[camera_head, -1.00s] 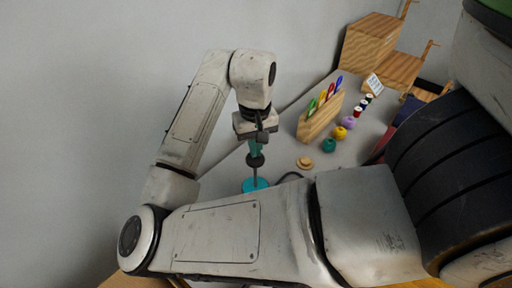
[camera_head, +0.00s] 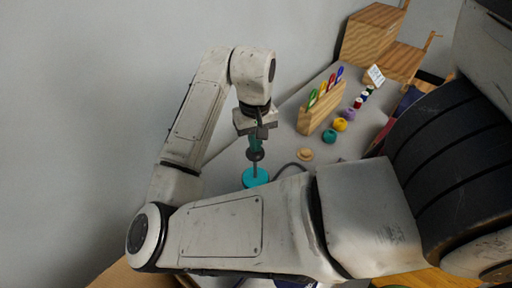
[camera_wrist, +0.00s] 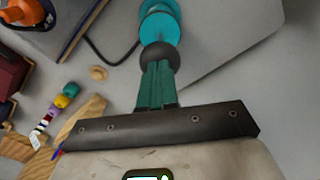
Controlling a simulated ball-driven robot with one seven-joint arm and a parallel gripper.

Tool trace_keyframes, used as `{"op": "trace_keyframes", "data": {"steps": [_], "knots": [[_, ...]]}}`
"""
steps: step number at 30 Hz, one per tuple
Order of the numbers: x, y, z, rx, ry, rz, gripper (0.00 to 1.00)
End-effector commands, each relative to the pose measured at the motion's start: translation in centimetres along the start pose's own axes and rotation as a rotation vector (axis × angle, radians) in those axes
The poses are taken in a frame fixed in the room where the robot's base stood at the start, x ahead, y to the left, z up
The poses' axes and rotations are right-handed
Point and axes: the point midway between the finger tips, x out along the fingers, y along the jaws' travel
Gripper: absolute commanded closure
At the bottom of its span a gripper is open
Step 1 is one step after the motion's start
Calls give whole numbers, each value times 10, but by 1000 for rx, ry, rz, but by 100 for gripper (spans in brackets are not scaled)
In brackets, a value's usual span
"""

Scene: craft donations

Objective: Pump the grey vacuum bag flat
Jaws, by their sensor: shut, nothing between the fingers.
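My gripper (camera_head: 255,139) points down with its green fingers together and nothing between them. The fingertips are at the dark ball knob (camera_head: 255,154) of a pump; I cannot tell for sure whether they touch it. Below the knob, a thin rod goes into the teal pump body (camera_head: 256,178). The wrist view shows the closed fingers (camera_wrist: 158,85), the knob (camera_wrist: 160,54) and the teal body (camera_wrist: 160,27). A dark hose (camera_head: 292,167) leads away from the pump. I cannot clearly make out the grey vacuum bag; my arm hides part of the table.
A wooden block (camera_head: 320,108) with coloured loops stands behind the pump. Several spools (camera_head: 341,124) and a small wooden disc (camera_head: 305,154) lie nearby. Wooden boxes (camera_head: 372,35) stand at the back. A grey flat thing with a blue edge (camera_wrist: 70,38) and an orange object (camera_wrist: 30,12) show in the wrist view.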

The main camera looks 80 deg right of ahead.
Motion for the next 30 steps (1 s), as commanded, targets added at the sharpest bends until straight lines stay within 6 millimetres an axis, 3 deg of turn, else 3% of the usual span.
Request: {"op": "trace_keyframes", "data": {"steps": [30], "knots": [[73,0,0,0,-3,0,100]]}}
